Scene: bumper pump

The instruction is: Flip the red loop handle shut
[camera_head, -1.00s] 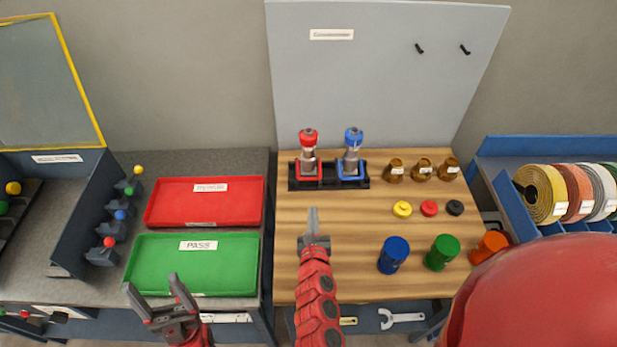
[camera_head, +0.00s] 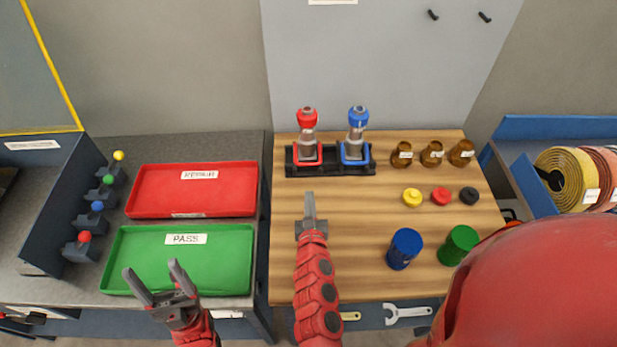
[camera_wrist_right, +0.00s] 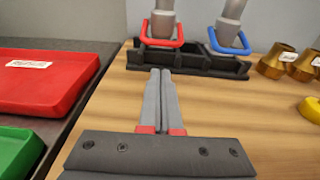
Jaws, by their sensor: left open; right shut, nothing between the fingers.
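The red loop handle (camera_head: 307,156) sits at the base of the red-topped grey pump (camera_head: 307,121), in the left part of a black rack (camera_head: 331,170). It lies low around the pump's foot and juts toward me. In the right wrist view the red loop handle (camera_wrist_right: 162,42) is ahead of my fingertips. My right gripper (camera_head: 309,196) is shut and empty over the wooden table, in front of the rack and apart from the handle; it also shows in the right wrist view (camera_wrist_right: 160,74). My left gripper (camera_head: 155,281) is open and empty by the green tray's front edge.
A blue-topped pump (camera_head: 357,125) with a blue loop stands right of the red one. Brass cups (camera_head: 431,153), coloured discs (camera_head: 441,196) and cylinders (camera_head: 404,248) stand right. Red (camera_head: 192,190) and green (camera_head: 182,260) trays lie left. Wood (camera_head: 345,220) around my right gripper is clear.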

